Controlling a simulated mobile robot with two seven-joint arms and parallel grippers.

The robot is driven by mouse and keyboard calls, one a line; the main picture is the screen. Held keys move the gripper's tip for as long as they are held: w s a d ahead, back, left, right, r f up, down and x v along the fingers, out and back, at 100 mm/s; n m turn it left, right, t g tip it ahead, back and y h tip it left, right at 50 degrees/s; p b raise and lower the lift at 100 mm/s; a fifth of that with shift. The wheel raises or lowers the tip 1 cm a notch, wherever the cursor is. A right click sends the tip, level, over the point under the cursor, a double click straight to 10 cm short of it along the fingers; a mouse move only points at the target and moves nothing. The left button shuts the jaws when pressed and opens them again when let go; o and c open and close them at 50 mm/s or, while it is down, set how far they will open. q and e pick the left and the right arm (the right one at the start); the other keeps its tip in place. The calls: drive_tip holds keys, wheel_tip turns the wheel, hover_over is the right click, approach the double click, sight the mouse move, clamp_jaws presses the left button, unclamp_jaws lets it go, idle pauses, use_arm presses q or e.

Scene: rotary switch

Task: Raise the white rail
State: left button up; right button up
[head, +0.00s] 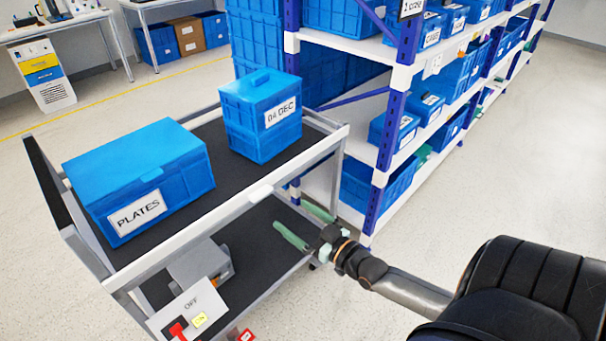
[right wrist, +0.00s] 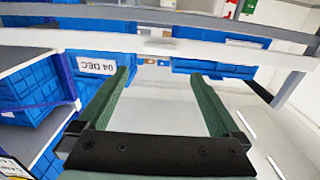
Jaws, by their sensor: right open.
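The white rail (head: 215,221) runs along the near long side of a two-tier cart, with a small white tab (head: 260,192) near its middle. It also crosses the upper part of the right wrist view (right wrist: 100,42). My right gripper (head: 291,218) is open with green fingers, beside the cart and below the rail in the head view. In the right wrist view, the open fingers (right wrist: 159,76) point toward the rail, with nothing between them. I see no contact with the rail. My left gripper is not in view.
A blue PLATES box (head: 140,175) and a blue 04 DEC box (head: 262,115) stand on the cart's dark top shelf. A panel marked OFF (head: 187,304) with a red switch is below the rail. A shelf rack (head: 388,140) with blue bins stands behind; open floor lies right.

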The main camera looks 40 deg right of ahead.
drive_tip(key=shift+s+d, duration=0.1)
drive_tip(key=shift+s, duration=0.8)
drive_tip(key=s+a+f+g+p, duration=0.2)
drive_tip(key=s+a+f+g, duration=0.2)
drive_tip(key=s+a, duration=0.3)
drive_tip(key=s+a+f+n+g+y+p, duration=0.1)
drive_tip(key=s+a+f+g+p, duration=0.1)
drive_tip(key=s+a+f+g, duration=0.2)
drive_tip(key=s+a+f, duration=0.3)
drive_tip(key=a, duration=0.4)
drive_tip(key=shift+s+a+f+g+p, duration=0.2)
drive_tip(key=shift+a+f+g+p, duration=0.1)
drive_tip(key=shift+g+p, duration=0.1)
idle(0.6)
